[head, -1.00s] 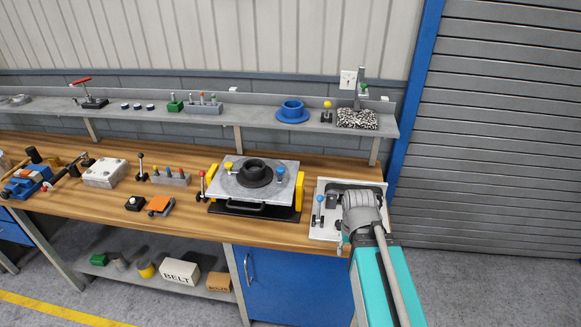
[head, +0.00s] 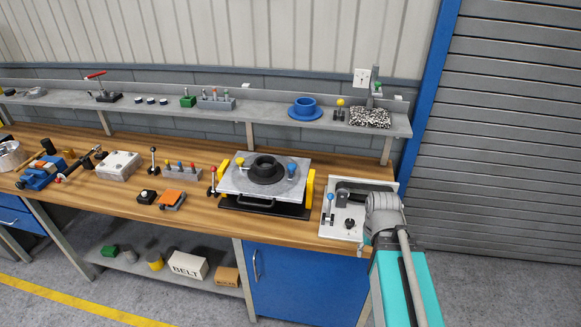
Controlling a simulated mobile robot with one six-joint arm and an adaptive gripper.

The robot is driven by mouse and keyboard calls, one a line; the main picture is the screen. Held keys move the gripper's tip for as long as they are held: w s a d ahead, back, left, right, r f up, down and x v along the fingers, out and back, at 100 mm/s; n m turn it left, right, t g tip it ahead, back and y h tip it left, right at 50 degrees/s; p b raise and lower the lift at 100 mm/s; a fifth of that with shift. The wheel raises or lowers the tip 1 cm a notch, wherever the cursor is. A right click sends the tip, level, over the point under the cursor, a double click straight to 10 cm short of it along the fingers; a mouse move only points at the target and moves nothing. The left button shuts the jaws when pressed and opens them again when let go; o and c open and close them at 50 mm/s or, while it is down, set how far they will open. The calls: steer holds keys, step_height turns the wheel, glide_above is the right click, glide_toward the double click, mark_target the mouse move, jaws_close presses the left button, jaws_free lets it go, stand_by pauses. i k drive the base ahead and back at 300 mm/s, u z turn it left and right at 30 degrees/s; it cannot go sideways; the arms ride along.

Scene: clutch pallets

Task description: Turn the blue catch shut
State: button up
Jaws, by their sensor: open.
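Two blue-topped parts show, and I cannot tell which is the blue catch. One is a blue knob (head: 292,168) at the right of the steel pallet plate (head: 237,184). The other is a small upright lever with a blue knob (head: 330,198) on a white plate (head: 329,231) at the bench's right end. My arm reaches over that white plate. My gripper (head: 341,200) appears as a small dark part above it, close right of the blue-knobbed lever and apart from the pallet's blue knob. It looks empty and open; its fingertips are too small to make out.
The pallet plate carries a black ring (head: 265,167) and a yellow knob (head: 240,161); yellow blocks (head: 310,186) stand beside it. A red-knobbed lever (head: 213,182) is on its left. A shelf (head: 262,116) with parts runs behind. A black knob (head: 350,223) stands on the white plate.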

mark_target(292, 167)
steer(key=k, duration=0.85)
steer(key=u, duration=0.4)
steer(key=i, duration=1)
